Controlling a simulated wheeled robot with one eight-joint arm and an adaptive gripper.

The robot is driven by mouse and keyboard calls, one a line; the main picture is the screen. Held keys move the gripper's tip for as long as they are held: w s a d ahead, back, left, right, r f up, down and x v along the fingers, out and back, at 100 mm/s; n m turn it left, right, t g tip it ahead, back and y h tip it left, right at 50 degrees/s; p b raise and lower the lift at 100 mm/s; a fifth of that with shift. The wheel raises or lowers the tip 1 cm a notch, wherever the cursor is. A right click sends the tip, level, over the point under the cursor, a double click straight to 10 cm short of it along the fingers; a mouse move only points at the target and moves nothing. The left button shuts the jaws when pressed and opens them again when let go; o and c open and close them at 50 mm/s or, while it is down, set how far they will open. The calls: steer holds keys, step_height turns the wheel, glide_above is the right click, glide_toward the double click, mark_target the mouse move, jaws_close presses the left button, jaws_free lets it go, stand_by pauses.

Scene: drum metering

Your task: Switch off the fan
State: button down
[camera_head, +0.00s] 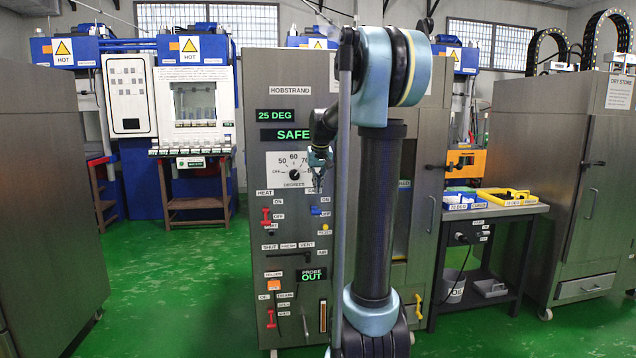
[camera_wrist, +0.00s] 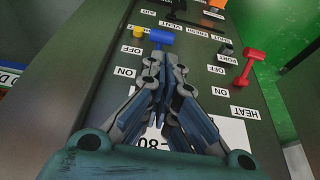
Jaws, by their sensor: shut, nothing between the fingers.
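The blue fan switch (camera_head: 316,211) is on the front panel of the grey cabinet (camera_head: 258,150). In the wrist view its blue handle (camera_wrist: 161,37) lies toward the OFF-label side, away from the ON label (camera_wrist: 125,72). My gripper (camera_head: 319,176) is in front of the panel, above the switch in the head view. In the wrist view its shut, empty fingertips (camera_wrist: 165,62) are close to the switch's base and cover part of it. I cannot tell whether they touch it. The fan label is mostly hidden by my gripper.
The red heat switch (camera_wrist: 252,66) sits beside the fan switch. A yellow button (camera_wrist: 138,32) is close to the blue handle. The dial (camera_head: 294,173) is above the switches, and a vent slider (camera_head: 289,254) is below. The display reads SAFE (camera_head: 292,135).

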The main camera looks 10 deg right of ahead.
mark_target(315, 211)
steer(key=x, duration=0.9)
steer(key=shift+a, duration=0.15)
